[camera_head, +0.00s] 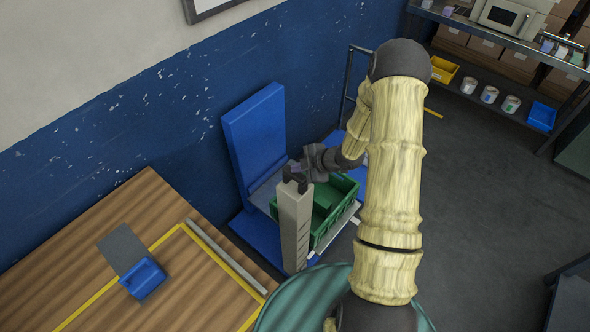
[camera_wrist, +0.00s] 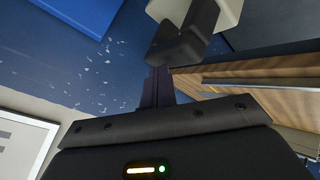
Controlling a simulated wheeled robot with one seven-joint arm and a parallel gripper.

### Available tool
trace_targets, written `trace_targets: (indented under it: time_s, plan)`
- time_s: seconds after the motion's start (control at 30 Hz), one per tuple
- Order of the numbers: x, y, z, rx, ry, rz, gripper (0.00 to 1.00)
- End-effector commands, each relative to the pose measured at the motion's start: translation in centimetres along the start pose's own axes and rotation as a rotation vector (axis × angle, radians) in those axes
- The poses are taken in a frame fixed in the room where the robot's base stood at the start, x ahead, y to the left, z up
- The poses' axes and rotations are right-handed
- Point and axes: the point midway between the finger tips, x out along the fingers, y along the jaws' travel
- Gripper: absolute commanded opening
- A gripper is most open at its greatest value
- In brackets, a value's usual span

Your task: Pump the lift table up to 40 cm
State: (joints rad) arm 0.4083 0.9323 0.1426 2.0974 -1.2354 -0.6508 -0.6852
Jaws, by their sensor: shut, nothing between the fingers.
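The lift table stands by the blue wall in the head view, with a tall blue upright (camera_head: 256,140) and a blue base. A green crate (camera_head: 340,190) sits on its low platform. A pale grey post (camera_head: 294,228) with marks down its side stands in front and has a black handle (camera_head: 295,178) on top. My gripper (camera_head: 309,165) is close to that handle, partly hidden by my arm. In the wrist view my shut, empty fingers (camera_wrist: 158,88) point at the black handle (camera_wrist: 180,48); I cannot tell whether they touch it. The table's height cannot be read.
A wooden table (camera_head: 150,230) with a small blue bin (camera_head: 144,278) is at the lower left. A shelf rack (camera_head: 500,40) with boxes and tins stands at the upper right. Grey floor (camera_head: 480,200) is clear to the right of my arm.

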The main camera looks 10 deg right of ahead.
Motion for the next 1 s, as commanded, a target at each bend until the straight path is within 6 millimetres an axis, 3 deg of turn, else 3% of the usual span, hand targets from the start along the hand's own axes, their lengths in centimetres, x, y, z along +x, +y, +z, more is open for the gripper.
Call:
trace_targets:
  time_s: [1.0]
  plan:
    - [0.74,-0.59,0.57,0.001,-0.001,-0.001,0.0]
